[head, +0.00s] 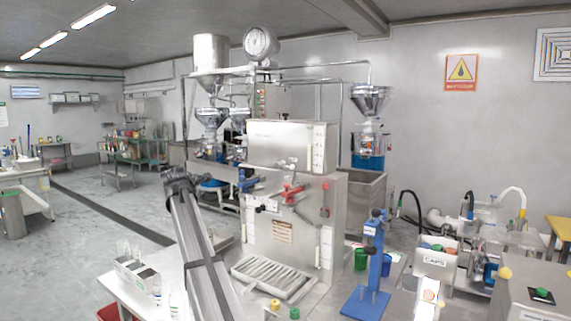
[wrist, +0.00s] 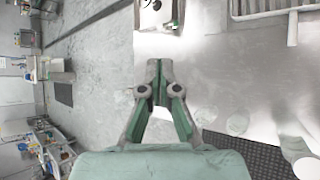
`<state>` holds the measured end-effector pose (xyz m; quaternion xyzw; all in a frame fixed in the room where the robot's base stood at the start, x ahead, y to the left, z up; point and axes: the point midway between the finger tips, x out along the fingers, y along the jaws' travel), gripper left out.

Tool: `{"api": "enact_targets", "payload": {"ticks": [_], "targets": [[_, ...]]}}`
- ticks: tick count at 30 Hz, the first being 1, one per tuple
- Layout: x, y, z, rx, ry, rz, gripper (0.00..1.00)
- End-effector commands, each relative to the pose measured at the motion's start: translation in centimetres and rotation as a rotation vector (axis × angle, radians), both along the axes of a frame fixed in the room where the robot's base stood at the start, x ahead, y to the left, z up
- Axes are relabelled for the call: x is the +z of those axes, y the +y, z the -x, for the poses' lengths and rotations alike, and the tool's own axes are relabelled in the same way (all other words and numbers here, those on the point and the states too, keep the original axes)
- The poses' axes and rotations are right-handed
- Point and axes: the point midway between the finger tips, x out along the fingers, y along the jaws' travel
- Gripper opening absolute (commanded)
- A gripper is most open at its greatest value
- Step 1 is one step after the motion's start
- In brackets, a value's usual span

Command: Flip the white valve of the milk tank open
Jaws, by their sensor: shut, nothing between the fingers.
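A steel box-shaped tank (head: 290,146) stands on a steel cabinet (head: 280,232) in the middle of the head view. I cannot tell for sure that it is the milk tank. A blue-handled valve (head: 247,183) and a red-handled valve (head: 291,192) are on its front. A small pale fitting (head: 293,163) shows above the red one; I cannot make out clearly whether it is the white valve. My gripper (wrist: 160,68) is shut and empty in the wrist view, apart from any valve. In the head view, my arm rises in front, left of the cabinet.
A slatted drip tray (head: 272,277) sits before the cabinet. A blue stand (head: 371,262) and a CAPS box (head: 436,262) are to the right. A small rack of bottles (head: 136,272) is at lower left. Open floor (head: 95,205) lies at left.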

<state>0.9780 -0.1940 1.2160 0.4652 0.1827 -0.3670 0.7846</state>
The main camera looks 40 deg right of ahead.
Motion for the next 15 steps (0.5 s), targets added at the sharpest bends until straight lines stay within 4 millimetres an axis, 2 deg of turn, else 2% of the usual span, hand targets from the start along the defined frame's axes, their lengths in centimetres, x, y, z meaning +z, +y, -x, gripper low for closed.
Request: {"api": "enact_targets", "payload": {"ticks": [1,6,10,12,15], "targets": [[3.1,-3.5,1.3,-0.022,0.012,0.045,0.00],[10.3,-13.0,6.4,-0.081,0.087,0.187,0.00],[14.8,-18.5,10.4,-0.121,0.146,0.271,0.00],[16.7,-20.6,12.3,-0.139,0.175,0.305,0.00],[18.6,-22.8,14.3,-0.157,0.206,0.338,0.00]]}}
